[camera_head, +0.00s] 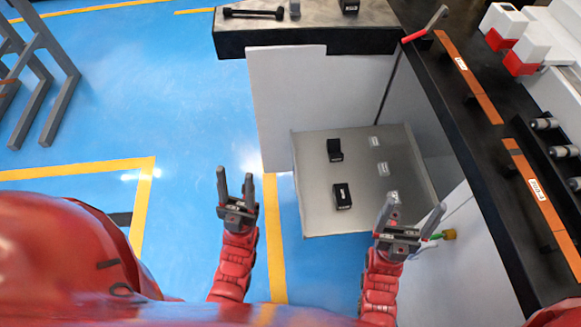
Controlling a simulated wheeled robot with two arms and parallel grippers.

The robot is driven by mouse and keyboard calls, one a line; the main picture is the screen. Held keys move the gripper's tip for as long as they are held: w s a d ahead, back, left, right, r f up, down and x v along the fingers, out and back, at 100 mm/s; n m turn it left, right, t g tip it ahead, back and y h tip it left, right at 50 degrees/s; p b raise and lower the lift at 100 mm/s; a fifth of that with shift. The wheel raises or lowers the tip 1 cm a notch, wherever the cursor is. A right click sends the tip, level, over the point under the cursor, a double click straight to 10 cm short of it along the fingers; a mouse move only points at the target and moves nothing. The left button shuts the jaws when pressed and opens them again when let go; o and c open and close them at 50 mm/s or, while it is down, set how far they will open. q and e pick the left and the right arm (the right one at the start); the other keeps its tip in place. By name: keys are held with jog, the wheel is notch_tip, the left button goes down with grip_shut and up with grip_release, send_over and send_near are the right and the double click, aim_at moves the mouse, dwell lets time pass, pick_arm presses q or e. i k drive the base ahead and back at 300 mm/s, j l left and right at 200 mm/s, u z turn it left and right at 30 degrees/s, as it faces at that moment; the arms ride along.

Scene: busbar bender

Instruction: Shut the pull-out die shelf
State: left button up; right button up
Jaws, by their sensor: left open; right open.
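The pull-out die shelf (315,215) is a grey metal tray standing out from the machine's cabinet, below the dark worktop. Two black die blocks (343,196) and several small pale labels lie on it. My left gripper (235,178) is open and empty, left of the shelf over the blue floor, apart from it in the picture. My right gripper (416,212) is open and empty, and overlaps the shelf's near right corner in the picture. I cannot tell whether it touches the shelf.
A white panel (285,100) stands upright at the shelf's far left. The dark worktop (440,85) runs along the right with orange bars and white-and-red boxes (515,40). A green-and-yellow item (448,234) is by my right gripper. A grey frame (40,75) stands far left.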

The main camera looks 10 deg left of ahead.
aim_at(315, 177)
jog(key=k+j, duration=0.15)
jog(key=k, duration=0.15)
jog(key=k+j, duration=0.15)
jog(key=k, duration=0.15)
jog(key=i+j, duration=0.1)
jog(key=i, duration=0.15)
jog(key=i+j+z, duration=0.25)
jog(key=i+z, duration=0.15)
jog(key=i+j+z, duration=0.45)
jog(key=z, duration=1.45)
jog(key=l, duration=0.1)
